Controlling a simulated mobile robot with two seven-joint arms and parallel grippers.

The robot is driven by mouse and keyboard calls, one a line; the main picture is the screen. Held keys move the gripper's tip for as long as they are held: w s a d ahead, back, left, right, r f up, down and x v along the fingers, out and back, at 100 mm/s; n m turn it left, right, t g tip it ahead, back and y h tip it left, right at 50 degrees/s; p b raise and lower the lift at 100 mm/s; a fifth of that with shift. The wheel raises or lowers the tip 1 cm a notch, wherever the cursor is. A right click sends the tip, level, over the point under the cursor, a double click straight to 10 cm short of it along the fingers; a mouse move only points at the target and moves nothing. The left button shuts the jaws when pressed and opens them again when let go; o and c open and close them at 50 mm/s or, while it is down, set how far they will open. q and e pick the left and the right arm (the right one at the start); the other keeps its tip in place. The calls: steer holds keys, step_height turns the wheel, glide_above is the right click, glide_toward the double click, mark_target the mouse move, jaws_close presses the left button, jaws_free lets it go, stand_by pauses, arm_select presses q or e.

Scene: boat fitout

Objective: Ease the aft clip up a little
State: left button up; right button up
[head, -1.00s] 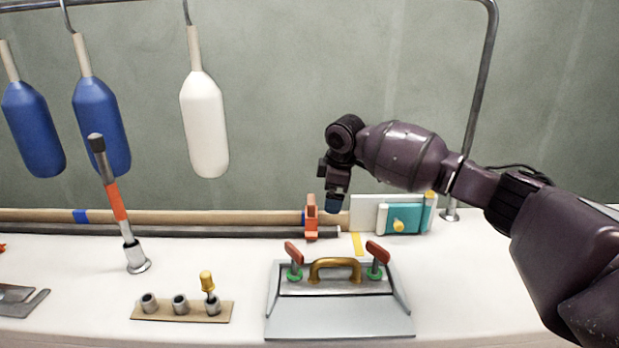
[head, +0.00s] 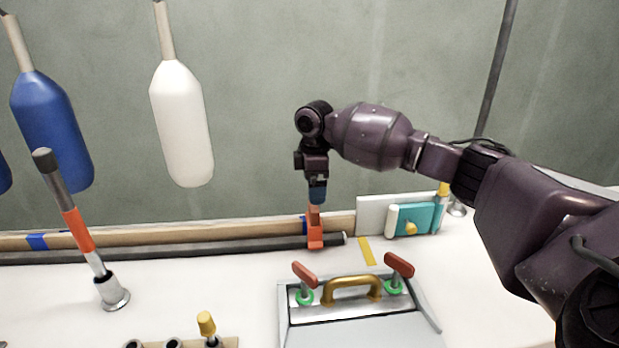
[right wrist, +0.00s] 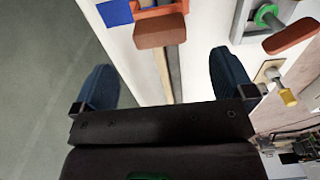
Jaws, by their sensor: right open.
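An orange clip (head: 314,238) sits around the dark rod and the wooden pole at the back of the white counter, near their right end. It also shows at the top of the right wrist view, where its orange tab (right wrist: 161,31) points toward me. My right gripper (head: 317,197) points down just above the clip. In the right wrist view its blue fingers (right wrist: 165,80) are wide apart with nothing between them, and the tab lies just beyond the gap. I cannot tell whether they touch it. My left gripper is not in view.
A grey hatch (head: 360,335) with a brass handle (head: 352,286) and two red-topped latches stands in front. A white-and-teal block (head: 415,217) is right of the clip. A striped lever (head: 78,230) rises at left. Blue and white fenders hang behind.

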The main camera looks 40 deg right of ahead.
mark_target(314, 214)
step_height(314, 214, down, 5)
steer(key=shift+f+b, duration=0.15)
steer(key=shift+b, duration=0.4)
step_height(314, 214, down, 3)
steer(key=shift+f+b, duration=0.1)
steer(key=shift+b, duration=0.3)
steer(key=shift+f, duration=0.4)
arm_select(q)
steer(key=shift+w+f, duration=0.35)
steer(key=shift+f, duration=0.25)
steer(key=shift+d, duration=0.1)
